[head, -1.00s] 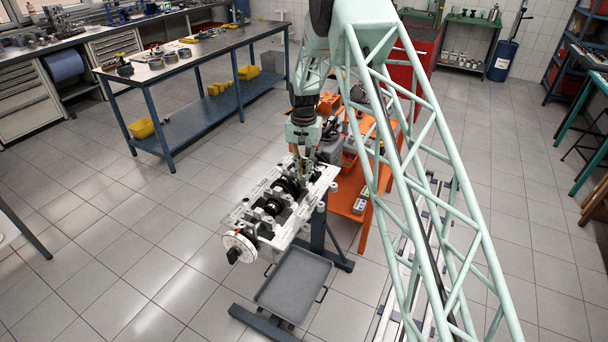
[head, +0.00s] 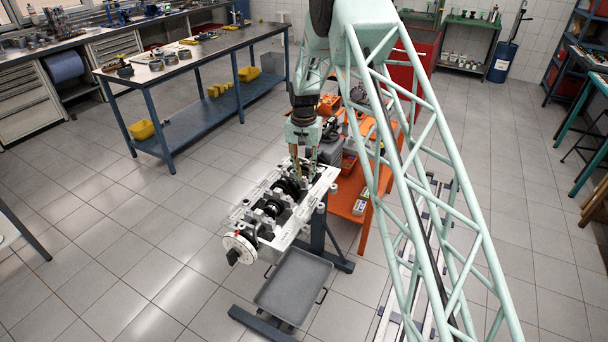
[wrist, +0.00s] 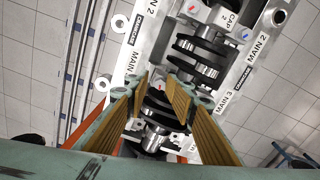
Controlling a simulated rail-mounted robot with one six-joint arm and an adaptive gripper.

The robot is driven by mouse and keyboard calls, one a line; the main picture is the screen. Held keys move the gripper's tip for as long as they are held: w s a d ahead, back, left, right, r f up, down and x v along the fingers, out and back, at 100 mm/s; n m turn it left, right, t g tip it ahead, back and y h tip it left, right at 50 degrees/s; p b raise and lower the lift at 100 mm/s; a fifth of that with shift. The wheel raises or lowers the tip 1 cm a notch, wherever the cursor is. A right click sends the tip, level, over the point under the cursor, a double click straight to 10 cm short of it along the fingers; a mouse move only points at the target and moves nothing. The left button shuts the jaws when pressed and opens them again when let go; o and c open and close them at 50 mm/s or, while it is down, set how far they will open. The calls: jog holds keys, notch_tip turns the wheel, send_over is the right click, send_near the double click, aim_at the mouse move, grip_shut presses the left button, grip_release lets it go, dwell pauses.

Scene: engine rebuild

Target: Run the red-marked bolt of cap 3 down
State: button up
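The engine block (head: 312,197) lies on a stand, its crankshaft (head: 272,208) facing up. My gripper (head: 305,172) is over the far half of the block. In the wrist view my gripper (wrist: 158,82) has its two tan-padded fingers apart, with nothing seen held between them. The crankshaft (wrist: 195,62) shows ahead of and between the fingers. The MAIN 3 label (wrist: 223,102) is on the block rail just right of the right finger. Cap 2 (wrist: 228,14) is at the top. I cannot make out cap 3 or its red-marked bolt clearly; the fingers cover much of that area.
A grey tray (head: 293,283) is under the block's near end. An orange cart (head: 347,203) stands close behind the block to the right. A long workbench (head: 205,52) is at the back left. The floor left of the block is clear.

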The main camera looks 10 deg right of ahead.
aim_at(304, 178)
notch_tip(304, 178, up, 8)
dwell(0.6)
jog(key=shift+f, duration=0.1)
jog(key=shift+c, duration=1.4)
jog(key=w+d+r+m+y+p, duration=0.1)
jog(key=d+r+m+y, duration=0.3)
jog(key=m, duration=0.8)
jog(key=shift+d+r+y+p, duration=0.3)
jog(key=shift+d+p, duration=0.2)
jog(key=shift+d, duration=0.7)
jog(key=shift+f, duration=0.1)
jog(key=shift+s+x, duration=0.15)
jog(key=shift+x, duration=3.25)
jog(key=shift+s+x, duration=0.1)
jog(key=shift+x, duration=3.3)
